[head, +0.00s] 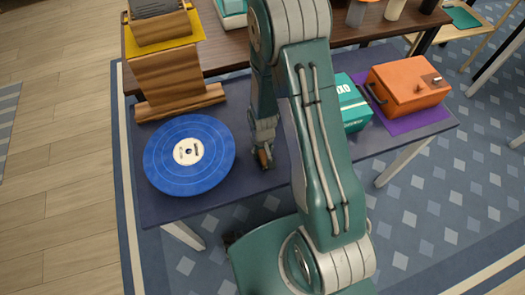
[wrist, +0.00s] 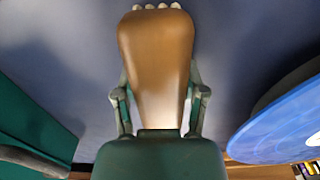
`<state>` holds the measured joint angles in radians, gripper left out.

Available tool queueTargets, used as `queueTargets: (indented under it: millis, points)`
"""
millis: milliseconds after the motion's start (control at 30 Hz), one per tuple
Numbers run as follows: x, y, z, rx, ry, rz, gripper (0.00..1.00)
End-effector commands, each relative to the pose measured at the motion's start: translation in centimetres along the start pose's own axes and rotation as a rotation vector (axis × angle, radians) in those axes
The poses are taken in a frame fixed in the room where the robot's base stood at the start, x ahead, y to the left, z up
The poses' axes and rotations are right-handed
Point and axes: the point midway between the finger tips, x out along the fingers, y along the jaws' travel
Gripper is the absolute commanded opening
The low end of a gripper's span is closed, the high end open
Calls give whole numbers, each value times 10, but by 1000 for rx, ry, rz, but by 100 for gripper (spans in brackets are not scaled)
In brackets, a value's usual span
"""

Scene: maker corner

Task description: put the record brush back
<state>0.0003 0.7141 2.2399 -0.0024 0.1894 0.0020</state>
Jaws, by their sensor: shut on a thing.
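The record brush (wrist: 157,45) is brown with a row of pale tips along its far edge in the wrist view. My gripper (wrist: 160,97) is shut on it, with one finger on each side. In the head view my gripper (head: 263,150) points down over the dark table (head: 265,195), right of the blue record. Only a small brown end of the brush (head: 264,158) shows there. I cannot tell whether the brush touches the table. The blue record (head: 215,165) has a white label and lies at the table's left; its edge also shows in the wrist view (wrist: 285,120).
A wooden stand (head: 170,80) is behind the record. A teal box (head: 352,105) and an orange case (head: 408,85) on a purple mat (head: 440,117) stand at the right. My arm hides the table's middle. The front strip of table near the gripper is clear.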

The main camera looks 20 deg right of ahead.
Motion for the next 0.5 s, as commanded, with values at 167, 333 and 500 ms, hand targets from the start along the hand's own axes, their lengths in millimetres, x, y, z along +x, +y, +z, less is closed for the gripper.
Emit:
queueTargets:
  millis: [167, 333, 500]
  points:
    - [0, 0, 0, 0, 1, 0, 3]
    - [2, 0, 0, 0, 0, 0, 77]
    - [1, 0, 0, 0, 0, 0, 89]
